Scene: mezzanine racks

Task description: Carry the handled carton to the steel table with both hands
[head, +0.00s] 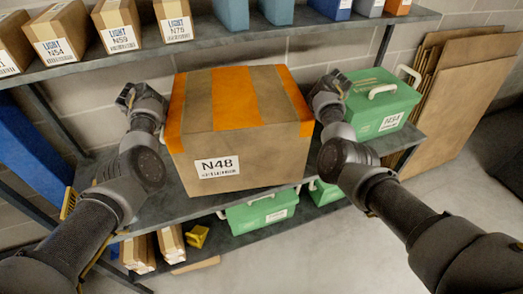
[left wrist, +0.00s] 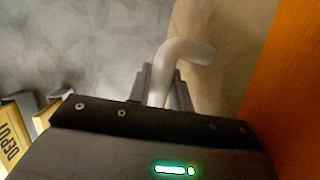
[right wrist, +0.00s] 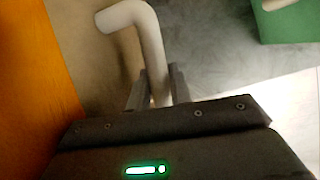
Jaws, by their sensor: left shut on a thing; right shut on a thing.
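The handled carton (head: 245,140) is a large brown box with orange tape and a label reading N48. It stands on, or just above, the middle shelf of the rack; I cannot tell which. My left gripper (head: 140,97) is at the carton's left side. In the left wrist view, it is shut on a pale bent handle (left wrist: 187,50) on that side. My right gripper (head: 328,90) is at the carton's right side. In the right wrist view, it is shut on the other pale handle (right wrist: 145,30). The steel table is not in view.
A green case (head: 380,103) marked N34 stands right of the carton on the middle shelf (head: 165,212). The upper shelf (head: 280,30) holds small cartons and coloured bins. Green cases (head: 262,212) sit below. Flat cardboard (head: 465,80) leans at right. Floor is clear at lower right.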

